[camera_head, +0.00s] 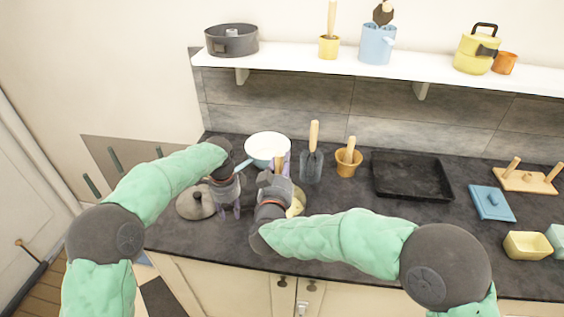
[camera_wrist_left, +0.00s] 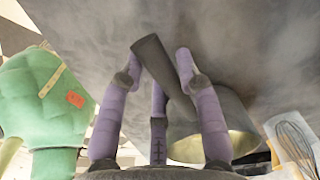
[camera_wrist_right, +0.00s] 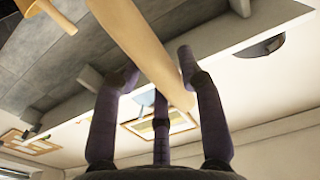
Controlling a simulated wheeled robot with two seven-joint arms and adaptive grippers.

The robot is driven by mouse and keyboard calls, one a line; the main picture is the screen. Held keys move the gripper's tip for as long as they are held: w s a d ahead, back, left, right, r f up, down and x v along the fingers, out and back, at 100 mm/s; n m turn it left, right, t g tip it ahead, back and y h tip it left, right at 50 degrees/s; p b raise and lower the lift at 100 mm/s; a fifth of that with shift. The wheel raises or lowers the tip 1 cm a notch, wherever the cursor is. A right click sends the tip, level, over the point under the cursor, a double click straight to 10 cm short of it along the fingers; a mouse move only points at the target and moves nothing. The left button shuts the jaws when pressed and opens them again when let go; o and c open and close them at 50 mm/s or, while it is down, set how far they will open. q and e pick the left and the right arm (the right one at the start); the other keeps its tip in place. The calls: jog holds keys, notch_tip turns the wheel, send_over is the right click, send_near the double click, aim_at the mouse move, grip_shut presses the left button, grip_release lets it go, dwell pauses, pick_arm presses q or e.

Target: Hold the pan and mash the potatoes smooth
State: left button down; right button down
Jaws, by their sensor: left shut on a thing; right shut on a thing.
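My left gripper (camera_head: 232,208) is shut on a dark handle (camera_wrist_left: 160,68), seen between its purple fingers in the left wrist view. The handle leads to the pan (camera_wrist_left: 242,118), dark outside with a yellow-gold inside. In the head view only a yellowish part (camera_head: 298,203) shows, behind my right gripper (camera_head: 280,172); I cannot tell whether it is pan or potato. My right gripper is shut on a pale wooden handle (camera_wrist_right: 135,38), which runs slantwise between its fingers in the right wrist view. The masher's head and the pan's contents are hidden.
A grey round lid (camera_head: 190,204) lies left of my left gripper. A white pan (camera_head: 268,144) stands behind the grippers. A grey holder (camera_head: 311,168) and an orange pot (camera_head: 347,168) with wooden handles, and a black tray (camera_head: 411,190), stand to the right. A shelf (camera_head: 300,68) hangs above.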

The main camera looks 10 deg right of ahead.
jog(key=shift+f, duration=0.25)
jog(key=shift+r, duration=1.5)
jog(key=shift+s+d, duration=0.1)
jog(key=shift+d, duration=0.05)
jog(key=shift+s+d, duration=0.3)
jog(key=shift+d, duration=0.05)
